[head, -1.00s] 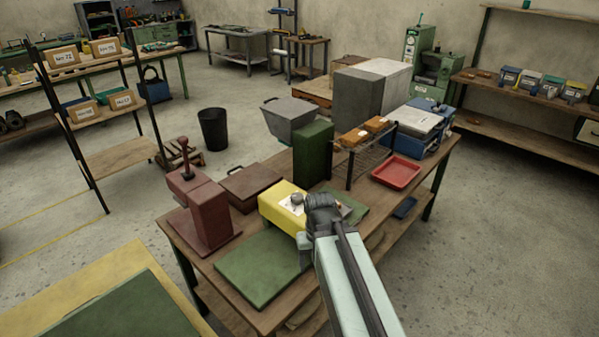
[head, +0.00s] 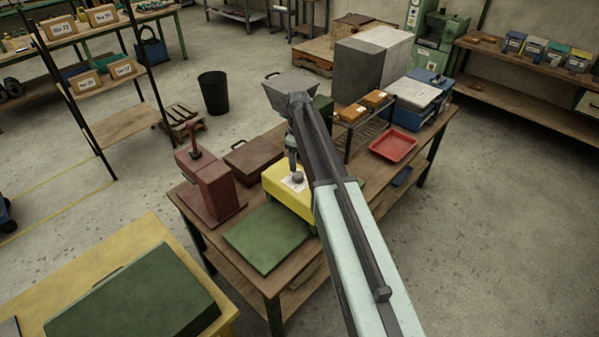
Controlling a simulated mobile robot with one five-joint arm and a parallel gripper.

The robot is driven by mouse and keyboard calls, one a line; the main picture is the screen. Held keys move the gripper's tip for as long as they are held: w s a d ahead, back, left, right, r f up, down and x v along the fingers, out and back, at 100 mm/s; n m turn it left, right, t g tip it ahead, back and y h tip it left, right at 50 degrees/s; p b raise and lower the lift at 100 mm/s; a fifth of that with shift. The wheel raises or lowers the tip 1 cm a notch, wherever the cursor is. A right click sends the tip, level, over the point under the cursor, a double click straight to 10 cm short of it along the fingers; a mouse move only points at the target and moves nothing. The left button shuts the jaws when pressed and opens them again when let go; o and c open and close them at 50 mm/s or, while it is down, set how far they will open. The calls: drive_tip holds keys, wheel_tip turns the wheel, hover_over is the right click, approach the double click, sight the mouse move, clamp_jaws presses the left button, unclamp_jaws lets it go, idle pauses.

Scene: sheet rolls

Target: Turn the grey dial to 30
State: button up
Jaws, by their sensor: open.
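The grey dial (head: 297,177) is a small round knob on the white plate (head: 288,185) of a yellow box (head: 283,203) on the workbench. My gripper (head: 293,168) points down just above the dial, at the end of my raised arm. Its jaws are open, but they look very small here. I cannot tell whether they reach around the dial or stay above it. My arm hides the right part of the yellow box. The dial's scale and pointer are too small to read.
A dark red press (head: 215,190) and a brown case (head: 253,158) stand left of the yellow box. A green mat (head: 266,237) lies in front of it. A wire rack (head: 365,125) and a red tray (head: 393,148) are at the right. A grey bin (head: 290,88) stands behind.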

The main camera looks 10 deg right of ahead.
sight(298, 174)
drive_tip(key=shift+w, duration=0.5)
drive_tip(key=shift+s, duration=0.1)
wheel_tip(298, 174, down, 8)
drive_tip(key=b, duration=0.8)
drive_tip(key=shift+r, duration=0.15)
drive_tip(key=c, duration=1.4)
